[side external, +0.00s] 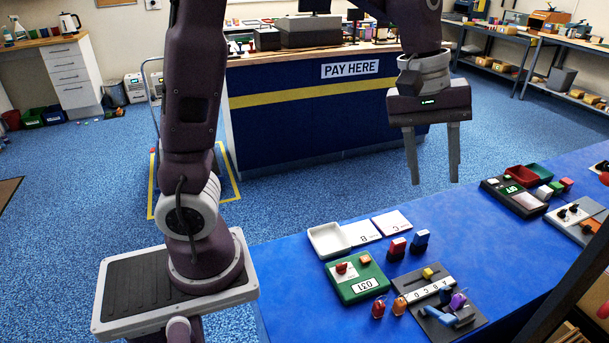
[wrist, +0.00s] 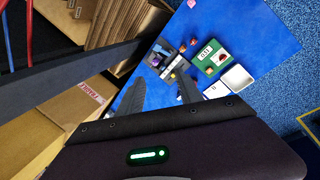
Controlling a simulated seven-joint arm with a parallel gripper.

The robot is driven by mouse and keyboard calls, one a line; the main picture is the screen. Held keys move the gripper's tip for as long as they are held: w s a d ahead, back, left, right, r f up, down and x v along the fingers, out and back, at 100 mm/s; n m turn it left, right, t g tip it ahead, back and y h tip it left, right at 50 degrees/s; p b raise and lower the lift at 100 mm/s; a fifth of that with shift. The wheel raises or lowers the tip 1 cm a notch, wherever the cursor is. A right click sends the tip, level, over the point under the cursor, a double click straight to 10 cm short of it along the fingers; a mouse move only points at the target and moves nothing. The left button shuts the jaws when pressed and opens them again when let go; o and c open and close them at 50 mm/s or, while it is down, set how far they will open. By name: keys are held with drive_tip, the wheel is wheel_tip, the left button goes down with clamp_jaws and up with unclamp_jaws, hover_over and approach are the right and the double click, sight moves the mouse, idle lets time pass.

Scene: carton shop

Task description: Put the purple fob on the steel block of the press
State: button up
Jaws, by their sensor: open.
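A small purple fob (side external: 458,301) sits on a dark plate (side external: 472,328) at the front of the blue table. Beside it on this plate is a blue-grey device (side external: 440,316), apparently the press; its steel block is too small to tell apart. A white lettered strip (side external: 430,291) and a yellow piece (side external: 427,273) are also on the plate. My gripper (side external: 434,182) is open and empty, pointing down, high above the table behind the plate. In the wrist view the plate (wrist: 160,52) shows small beyond the fingers.
Red (side external: 378,308) and orange (side external: 400,306) fobs stand left of the plate. A green device (side external: 358,290), white tray (side external: 328,240), lettered cards (side external: 361,233), and red (side external: 397,248) and blue (side external: 420,241) blocks are nearby.

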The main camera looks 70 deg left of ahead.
drive_tip(key=s+a+r+m+t+y, duration=0.1)
drive_tip(key=s+m, duration=0.9)
drive_tip(key=s, duration=1.1)
drive_tip(key=shift+s+a+r+t+y, duration=0.15)
drive_tip(key=shift+s+a+t+y, duration=0.15)
drive_tip(key=shift+a+t+y, duration=0.65)
